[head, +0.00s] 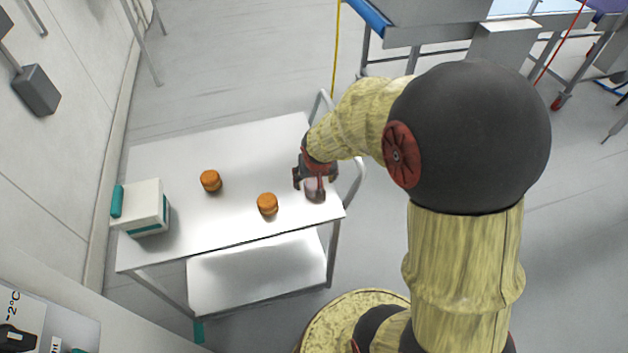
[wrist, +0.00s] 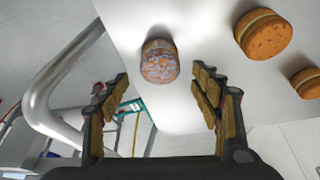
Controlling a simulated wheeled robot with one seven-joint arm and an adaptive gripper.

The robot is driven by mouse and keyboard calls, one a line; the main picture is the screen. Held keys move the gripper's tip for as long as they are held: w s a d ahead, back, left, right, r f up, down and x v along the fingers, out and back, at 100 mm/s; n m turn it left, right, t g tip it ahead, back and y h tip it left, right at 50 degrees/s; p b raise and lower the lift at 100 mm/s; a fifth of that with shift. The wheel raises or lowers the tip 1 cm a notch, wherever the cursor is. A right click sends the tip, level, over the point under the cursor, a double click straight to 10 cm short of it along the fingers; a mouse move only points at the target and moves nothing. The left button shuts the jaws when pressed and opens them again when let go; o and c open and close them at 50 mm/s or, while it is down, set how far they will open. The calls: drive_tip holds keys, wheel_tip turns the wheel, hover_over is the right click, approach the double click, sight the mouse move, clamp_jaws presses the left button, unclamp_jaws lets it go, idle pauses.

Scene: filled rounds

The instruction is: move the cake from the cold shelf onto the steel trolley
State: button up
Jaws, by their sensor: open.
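The cake (wrist: 160,62), round and pinkish with pale blue-grey speckles, stands on the steel trolley (head: 237,155) near its right end. In the head view it shows small and partly hidden below my gripper (head: 308,186). My gripper is open; in the wrist view its fingers (wrist: 160,92) are spread, with the cake ahead of the gap between them. No finger appears to touch it. The trolley top (wrist: 205,30) shows under the cake in the wrist view. A cabinet front marked -2°C (head: 25,318) is at the lower left; I cannot see a shelf inside it.
Two orange-brown filled rounds (head: 267,204) (head: 210,181) stand apart on the trolley, left of my gripper. A white and teal box (head: 145,208) sits at the trolley's left end. The tubular handle (wrist: 52,85) is close to my gripper.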

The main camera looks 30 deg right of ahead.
drive_tip(key=s+a+r+n+p, duration=0.1)
drive_tip(key=s+a+r, duration=0.3)
drive_tip(key=r, duration=0.5)
drive_tip(key=s+a+r+n, duration=0.1)
drive_tip(key=s+a+r, duration=0.25)
drive_tip(key=r, duration=0.45)
drive_tip(key=s+a+r+n+y, duration=0.1)
drive_tip(key=s+a+r, duration=0.2)
drive_tip(key=s, duration=0.2)
drive_tip(key=s+a+r+n+t+y, duration=0.1)
drive_tip(key=s+a+r+n, duration=0.1)
drive_tip(key=s, duration=0.4)
drive_tip(key=shift+a+r, duration=0.45)
drive_tip(key=shift+r, duration=0.45)
drive_tip(key=shift+w, duration=0.1)
drive_tip(key=shift+c, duration=0.9)
